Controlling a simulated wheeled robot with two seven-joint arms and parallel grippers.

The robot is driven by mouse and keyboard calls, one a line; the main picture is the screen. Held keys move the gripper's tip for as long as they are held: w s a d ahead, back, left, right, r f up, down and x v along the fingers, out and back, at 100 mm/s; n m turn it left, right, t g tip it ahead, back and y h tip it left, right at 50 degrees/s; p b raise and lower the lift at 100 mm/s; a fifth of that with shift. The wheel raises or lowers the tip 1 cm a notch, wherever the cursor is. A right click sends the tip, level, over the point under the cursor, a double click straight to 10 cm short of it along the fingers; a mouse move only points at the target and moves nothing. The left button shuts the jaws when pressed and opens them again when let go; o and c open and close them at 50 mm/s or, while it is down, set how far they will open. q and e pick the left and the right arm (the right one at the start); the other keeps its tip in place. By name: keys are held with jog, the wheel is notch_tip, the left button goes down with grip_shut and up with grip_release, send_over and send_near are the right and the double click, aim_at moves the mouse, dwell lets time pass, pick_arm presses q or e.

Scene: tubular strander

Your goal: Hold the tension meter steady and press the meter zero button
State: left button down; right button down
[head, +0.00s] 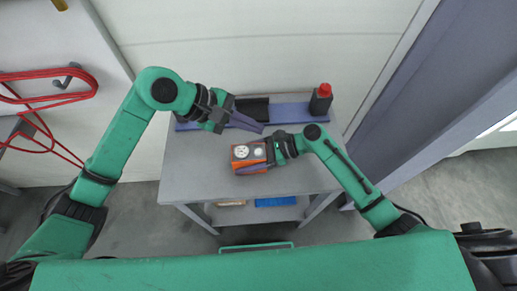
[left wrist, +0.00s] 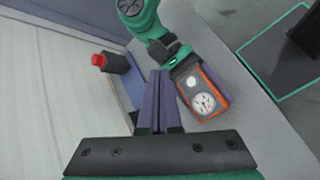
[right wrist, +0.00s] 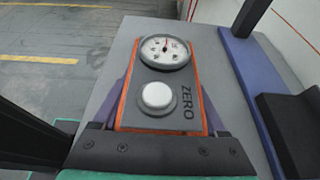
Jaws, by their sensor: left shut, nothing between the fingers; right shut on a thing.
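The tension meter (head: 249,154) is a grey box with an orange edge, lying on the grey table. Its round dial (right wrist: 165,51) and white zero button (right wrist: 157,96), marked ZERO, face up in the right wrist view. The meter also shows in the left wrist view (left wrist: 204,92). My right gripper (head: 271,151) is shut on the meter from its right end, a finger along each side. My left gripper (head: 262,130) is shut and empty, its fingertips above and just behind the meter. In the left wrist view its closed fingers (left wrist: 160,76) show beside the meter, apart from the button.
A blue bin (head: 275,202) sits on the lower shelf. Red cable (head: 40,76) hangs at the left.

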aim_at(254, 152)
pick_arm(q)
notch_tip(254, 152, down, 7)
jog(key=shift+f, duration=0.2)
dwell(2.1)
jog(key=shift+f, duration=0.35)
jog(key=shift+f, duration=0.45)
dwell(0.3)
jog(key=shift+r, duration=0.85)
jog(key=shift+r, duration=0.1)
jog(key=shift+r, duration=2.4)
